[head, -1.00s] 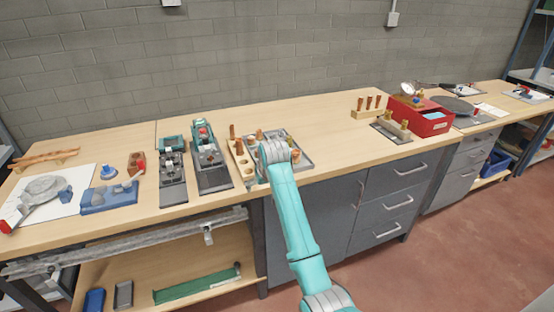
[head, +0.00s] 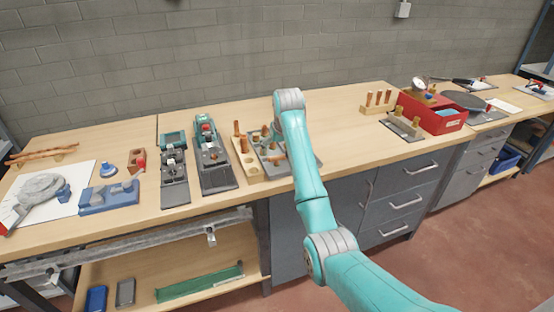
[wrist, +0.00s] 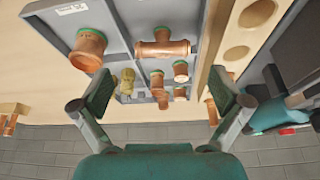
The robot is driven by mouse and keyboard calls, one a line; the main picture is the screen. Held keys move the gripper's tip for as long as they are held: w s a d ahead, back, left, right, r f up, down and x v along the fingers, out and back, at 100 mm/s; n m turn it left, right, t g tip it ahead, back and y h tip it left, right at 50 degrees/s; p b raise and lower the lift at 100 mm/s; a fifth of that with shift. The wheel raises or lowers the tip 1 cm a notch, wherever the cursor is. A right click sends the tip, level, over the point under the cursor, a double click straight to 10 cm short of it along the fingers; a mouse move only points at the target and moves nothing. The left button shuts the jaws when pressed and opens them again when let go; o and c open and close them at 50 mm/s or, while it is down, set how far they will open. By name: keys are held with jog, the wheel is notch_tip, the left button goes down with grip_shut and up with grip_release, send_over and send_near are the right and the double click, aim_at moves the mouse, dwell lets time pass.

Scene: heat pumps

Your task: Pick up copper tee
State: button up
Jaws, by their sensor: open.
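The copper tee (wrist: 163,48) lies in a grey compartment tray (wrist: 115,15) in the wrist view, with a green band at its branch. My gripper (wrist: 166,97) is open and empty, with its two fingers apart in front of the tray. The tee shows between and beyond the fingertips, not touching them. In the head view my arm covers part of the same tray (head: 312,162) and hides the gripper. I cannot pick out the tee there.
Other copper fittings (wrist: 88,47) and a brass fitting (wrist: 127,82) share the tray. A wooden hole block (head: 247,168) adjoins its left side in the head view. Teal-topped tools (head: 210,155) stand further left.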

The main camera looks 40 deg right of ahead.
aim_at(277, 156)
jog(key=shift+x, duration=2.85)
jog(key=shift+a, duration=0.15)
jog(key=c, duration=1.2)
